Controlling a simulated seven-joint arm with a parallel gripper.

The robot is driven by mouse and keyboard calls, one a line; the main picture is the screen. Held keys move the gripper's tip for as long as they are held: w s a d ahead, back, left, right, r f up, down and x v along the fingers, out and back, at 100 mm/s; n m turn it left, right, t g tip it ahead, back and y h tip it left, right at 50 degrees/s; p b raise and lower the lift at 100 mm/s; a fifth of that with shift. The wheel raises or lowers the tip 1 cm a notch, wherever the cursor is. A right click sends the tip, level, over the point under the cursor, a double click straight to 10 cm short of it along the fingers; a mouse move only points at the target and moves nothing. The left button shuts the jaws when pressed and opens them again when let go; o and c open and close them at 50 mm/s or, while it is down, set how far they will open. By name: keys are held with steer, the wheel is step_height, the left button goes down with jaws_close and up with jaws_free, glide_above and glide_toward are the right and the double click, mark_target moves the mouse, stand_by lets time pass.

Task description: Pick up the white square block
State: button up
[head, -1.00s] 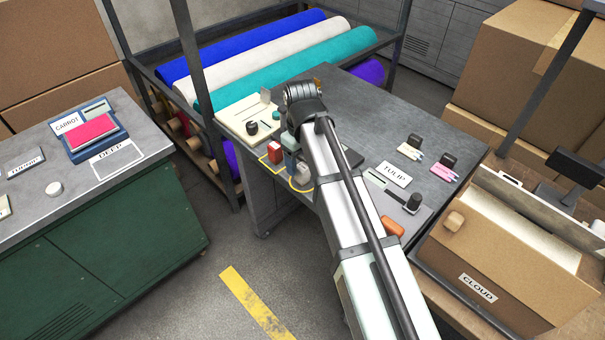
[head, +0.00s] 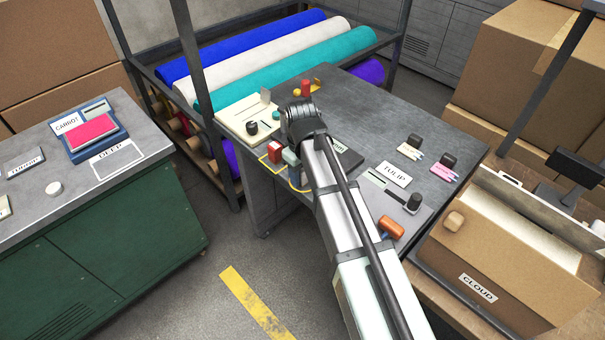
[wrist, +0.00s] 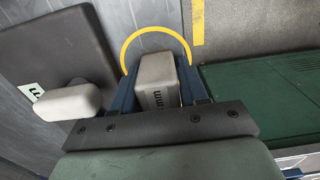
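In the wrist view, a pale, rounded white block (wrist: 68,102) sits on a dark flat plate (wrist: 60,60) at the left. I cannot tell for sure which is the white square block. In the head view, my arm end (head: 303,122) is over the grey bench and hides what is beneath.
On the bench (head: 452,140) stand a red block (head: 275,155), a TULIP card (head: 395,173), an orange mallet (head: 390,229) and small dark holders (head: 412,142).

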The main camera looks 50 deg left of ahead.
jaws_close()
step_height(320, 180, up, 9)
steer(key=shift+w+r, duration=0.15)
steer(key=shift+r, duration=0.15)
steer(key=w+d+r+m, duration=0.2)
steer(key=w+d+m, duration=0.2)
steer(key=w+d, duration=1.05)
steer(key=s+d+m, duration=0.4)
steer(key=d+m, duration=0.2)
